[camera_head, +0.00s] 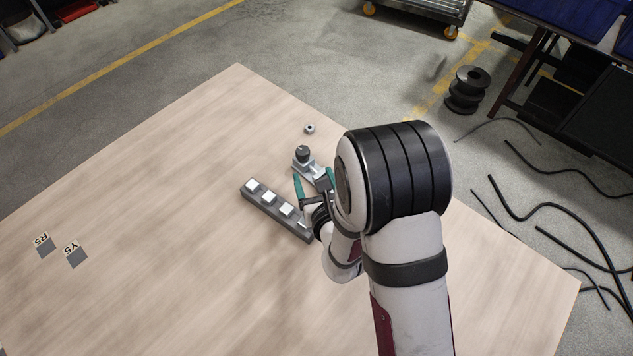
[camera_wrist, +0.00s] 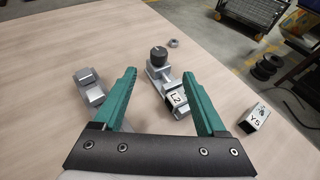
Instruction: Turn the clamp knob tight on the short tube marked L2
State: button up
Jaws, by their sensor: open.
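The clamp with a dark round knob (camera_head: 303,151) stands on the wooden table, just beyond my gripper. In the wrist view the black knob (camera_wrist: 159,55) sits upright at the far end of a silver metal body. A white label reading L2 (camera_wrist: 175,98) is on the near end of that body. My gripper (camera_wrist: 159,74) has teal fingers, spread open and empty. The L2 piece lies beyond and between the fingers in that view, partly behind the right finger. My arm covers part of the area in the head view.
A dark rack (camera_head: 248,197) with several pale blocks lies left of my gripper. A small nut (camera_head: 310,129) lies beyond the clamp. A silver piece marked Y5 (camera_wrist: 255,119) is to the right.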

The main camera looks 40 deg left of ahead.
aim_at(303, 150)
jog(key=w+a+r+n+g+y, duration=0.3)
jog(key=w+r+n+g+y, duration=0.1)
jog(key=w+g, duration=0.1)
jog(key=w+d+f+n+g+h, duration=0.2)
jog(key=w+d+f+n+g, duration=0.1)
jog(key=w+d+n+g, duration=0.3)
jog(key=shift+m+t, duration=0.5)
jog(key=x, duration=0.5)
jog(key=s+x, duration=0.1)
jog(key=x, duration=0.9)
jog(key=shift+s+d+f, duration=0.1)
jog(key=shift+s+d, duration=0.15)
jog(key=shift+s, duration=0.1)
grip_shut()
